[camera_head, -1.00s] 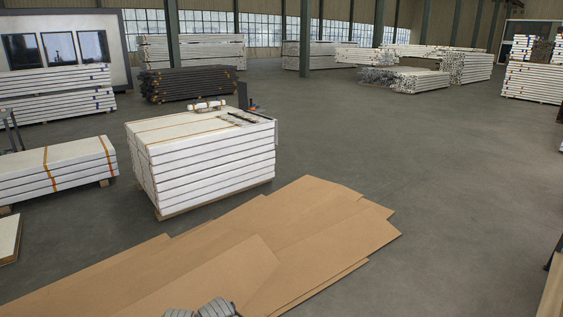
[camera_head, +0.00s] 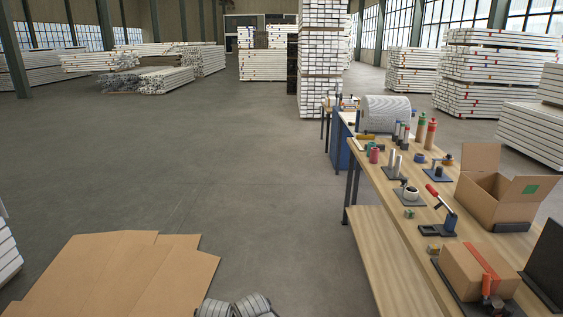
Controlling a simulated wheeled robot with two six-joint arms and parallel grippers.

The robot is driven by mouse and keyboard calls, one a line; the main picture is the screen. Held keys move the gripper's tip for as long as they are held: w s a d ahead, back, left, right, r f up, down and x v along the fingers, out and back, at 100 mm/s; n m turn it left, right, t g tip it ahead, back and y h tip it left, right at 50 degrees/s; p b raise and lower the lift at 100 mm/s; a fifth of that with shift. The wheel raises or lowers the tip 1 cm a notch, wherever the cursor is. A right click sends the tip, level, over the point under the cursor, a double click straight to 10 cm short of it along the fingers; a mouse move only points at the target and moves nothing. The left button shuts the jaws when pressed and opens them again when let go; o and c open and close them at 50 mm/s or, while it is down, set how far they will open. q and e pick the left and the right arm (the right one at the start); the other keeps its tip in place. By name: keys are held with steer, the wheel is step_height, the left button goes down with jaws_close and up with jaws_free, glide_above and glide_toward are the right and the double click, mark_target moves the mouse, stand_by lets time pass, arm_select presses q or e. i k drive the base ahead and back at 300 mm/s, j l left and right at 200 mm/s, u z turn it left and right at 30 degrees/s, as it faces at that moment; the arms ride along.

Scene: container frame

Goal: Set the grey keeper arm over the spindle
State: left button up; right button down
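A wooden workbench (camera_head: 378,222) on the right carries several small fixtures. I cannot single out the grey keeper arm or the spindle for sure at this size. A dark plate with upright pale cylinders (camera_head: 395,165) stands near the far end. Another dark plate with a short dark post (camera_head: 438,172) is to its right. A white roll (camera_head: 411,193) lies nearer. A dark stand with a red-handled lever (camera_head: 440,205) stands in front of the open box. Neither gripper can be made out. Grey ribbed shapes at the bottom edge may be mine.
An open cardboard box (camera_head: 490,190) and a taped box (camera_head: 478,272) occupy the bench's right side. Bottles (camera_head: 426,131) stand at the far end. Flat cardboard (camera_head: 115,270) lies on the floor at left. The concrete floor (camera_head: 230,160) between is clear. White stacks (camera_head: 322,60) stand behind.

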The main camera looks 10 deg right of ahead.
mark_target(405, 179)
steer(key=i+l+z, duration=0.3)
steer(key=i, duration=0.6)
steer(key=i+z, duration=0.25)
steer(key=i, duration=0.6)
